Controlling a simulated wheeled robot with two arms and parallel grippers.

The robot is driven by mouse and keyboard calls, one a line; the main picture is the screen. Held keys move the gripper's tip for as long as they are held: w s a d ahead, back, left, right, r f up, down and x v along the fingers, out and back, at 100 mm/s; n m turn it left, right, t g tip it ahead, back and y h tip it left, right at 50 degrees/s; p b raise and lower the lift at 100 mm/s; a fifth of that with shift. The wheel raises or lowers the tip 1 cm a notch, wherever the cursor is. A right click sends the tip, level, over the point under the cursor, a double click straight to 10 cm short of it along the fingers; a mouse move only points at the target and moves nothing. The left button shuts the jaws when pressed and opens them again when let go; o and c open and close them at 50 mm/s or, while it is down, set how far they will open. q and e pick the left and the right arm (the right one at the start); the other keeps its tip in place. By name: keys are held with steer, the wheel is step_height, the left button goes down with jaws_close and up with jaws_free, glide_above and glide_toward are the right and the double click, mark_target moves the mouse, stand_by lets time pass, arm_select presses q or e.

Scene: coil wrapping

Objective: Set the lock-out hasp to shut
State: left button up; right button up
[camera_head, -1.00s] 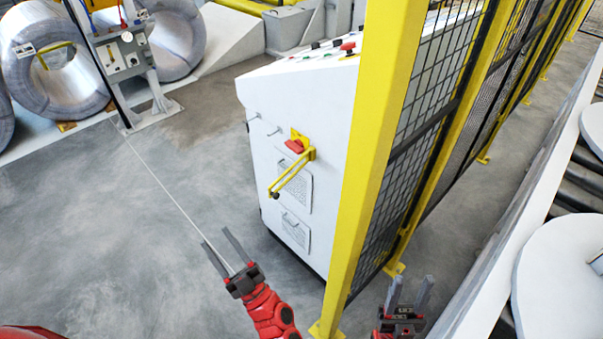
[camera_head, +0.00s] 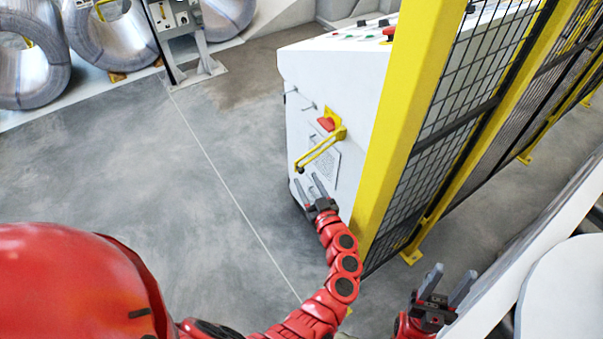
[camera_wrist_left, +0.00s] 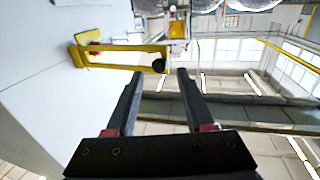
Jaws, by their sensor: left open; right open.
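The lock-out hasp (camera_head: 321,153) is a yellow bar on the side of the white cabinet, sticking out down and to the left from a yellow bracket with a red switch (camera_head: 326,124). In the left wrist view the hasp (camera_wrist_left: 120,67) is a long yellow loop with a dark knob (camera_wrist_left: 159,66) at its free end. My left gripper (camera_head: 309,186) is open and empty, just below the hasp's free end. In the left wrist view its fingertips (camera_wrist_left: 154,73) lie either side of the knob; I cannot tell whether they touch. My right gripper (camera_head: 447,282) is open and empty, right of the fence.
The white cabinet (camera_head: 335,72) stands behind a yellow fence post (camera_head: 398,120) with mesh panels. Wire coils (camera_head: 105,38) stand at the back left. Grey floor (camera_head: 130,150) left of the cabinet is clear. White discs (camera_head: 560,285) lie at the right.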

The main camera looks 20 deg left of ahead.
mark_target(303, 171)
arm_select(q)
steer(key=b+x, duration=0.1)
steer(key=x, duration=0.4)
steer(key=shift+w, duration=0.2)
jaws_close()
steer(key=shift+r, duration=0.1)
stand_by(1.1)
